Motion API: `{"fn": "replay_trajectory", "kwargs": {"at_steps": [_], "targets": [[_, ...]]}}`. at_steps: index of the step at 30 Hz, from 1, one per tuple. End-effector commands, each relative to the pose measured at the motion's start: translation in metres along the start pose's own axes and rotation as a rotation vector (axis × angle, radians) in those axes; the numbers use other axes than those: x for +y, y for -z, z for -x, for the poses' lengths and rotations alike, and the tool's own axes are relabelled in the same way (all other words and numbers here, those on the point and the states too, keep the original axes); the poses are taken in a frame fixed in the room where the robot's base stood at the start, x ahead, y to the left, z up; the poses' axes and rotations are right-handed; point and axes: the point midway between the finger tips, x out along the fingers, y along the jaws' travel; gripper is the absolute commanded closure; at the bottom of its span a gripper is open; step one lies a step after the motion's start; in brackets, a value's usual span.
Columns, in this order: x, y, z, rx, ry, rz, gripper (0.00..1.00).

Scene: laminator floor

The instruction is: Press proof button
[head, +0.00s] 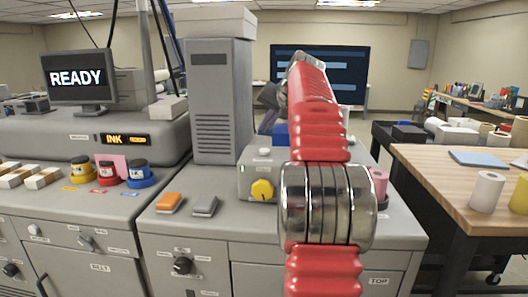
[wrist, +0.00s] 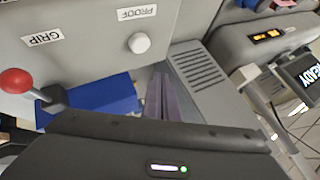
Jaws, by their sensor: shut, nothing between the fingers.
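The proof button is a round white knob (wrist: 139,42) on a pale grey panel in the wrist view. The PROOF label (wrist: 136,12) beside it appears upside down. My gripper (wrist: 160,78) shows in the wrist view as narrow, dark purplish fingers, shut and empty. The fingertips appear below and slightly right of the button in that picture, with no visible contact. In the head view my red arm reaches away over the machine and hides part of it. I cannot clearly make out the gripper or the PROOF label there.
A red-ball lever (wrist: 15,82) and a GRIP label (wrist: 43,40) are left of the button. A blue block (wrist: 95,100) lies below the panel. A grey vented column (head: 220,100), yellow knob (head: 262,190) and READY monitor (head: 76,78) stand left of my arm. A wooden table (head: 440,180) is right.

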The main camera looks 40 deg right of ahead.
Motion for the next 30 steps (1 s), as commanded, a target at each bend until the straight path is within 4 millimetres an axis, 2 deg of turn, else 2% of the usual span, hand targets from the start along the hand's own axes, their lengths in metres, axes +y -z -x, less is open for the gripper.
{"fn": "replay_trajectory", "kwargs": {"at_steps": [13,30], "targets": [[0.021,-0.021,-0.029,-0.001,0.000,-0.001,1.00],[0.024,-0.023,-0.032,0.000,-0.001,-0.001,1.00]]}}
